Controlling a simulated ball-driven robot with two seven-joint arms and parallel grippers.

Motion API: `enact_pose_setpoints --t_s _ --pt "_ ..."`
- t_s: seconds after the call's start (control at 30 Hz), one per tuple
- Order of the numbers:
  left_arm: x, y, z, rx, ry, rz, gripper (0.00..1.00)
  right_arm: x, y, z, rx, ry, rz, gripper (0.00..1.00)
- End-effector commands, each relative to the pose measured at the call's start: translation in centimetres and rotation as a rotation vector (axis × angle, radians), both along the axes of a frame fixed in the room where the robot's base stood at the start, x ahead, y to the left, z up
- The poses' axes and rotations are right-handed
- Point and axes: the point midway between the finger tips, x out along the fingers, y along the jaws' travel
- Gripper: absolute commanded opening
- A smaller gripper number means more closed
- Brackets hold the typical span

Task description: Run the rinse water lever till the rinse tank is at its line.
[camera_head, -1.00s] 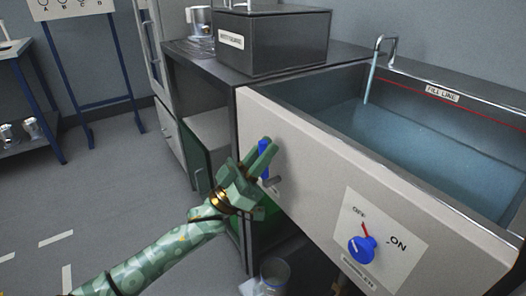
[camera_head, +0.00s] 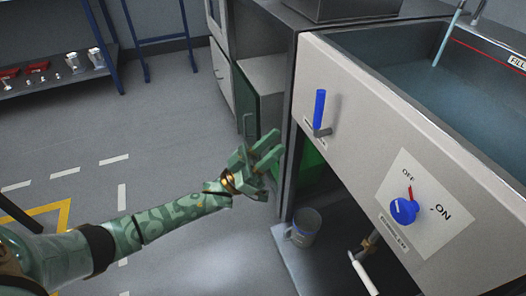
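The rinse tank (camera_head: 370,47) is at the upper right, partly cut off by the frame. Water (camera_head: 455,100) stands in it below the red fill line (camera_head: 485,54). A stream (camera_head: 447,40) runs from the tap into the tank. The lever with a blue handle (camera_head: 319,108) is on the pale front panel, its handle pointing up. A label beneath it is too small to read. My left gripper (camera_head: 277,150) is open and empty, left of and below the lever, apart from it. My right gripper is out of view.
A blue knob (camera_head: 404,210) with OFF and ON marks is on the panel to the right; its red pointer is towards OFF. A metal mug (camera_head: 303,227) stands below the panel. A dark box (camera_head: 350,8) is on the counter. The floor at left is open.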

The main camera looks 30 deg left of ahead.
Motion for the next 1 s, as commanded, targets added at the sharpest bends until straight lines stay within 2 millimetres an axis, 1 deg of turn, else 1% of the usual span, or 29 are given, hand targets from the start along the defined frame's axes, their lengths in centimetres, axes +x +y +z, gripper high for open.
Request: enact_pose_setpoints --t_s 0.03,0.1,0.23,1.0 --pt "-0.4 0.4 -0.7 0.001 0.002 0.001 0.38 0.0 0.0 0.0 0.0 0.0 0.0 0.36" --pt "-0.9 0.9 -1.4 -0.001 0.002 0.001 0.38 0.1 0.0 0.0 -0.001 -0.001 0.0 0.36" --pt "-1.3 1.3 -2.0 0.001 0.001 0.0 0.38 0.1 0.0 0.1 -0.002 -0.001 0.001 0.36" --pt "-1.4 1.3 -2.0 0.0 0.0 -0.001 0.38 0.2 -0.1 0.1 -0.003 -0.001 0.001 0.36"
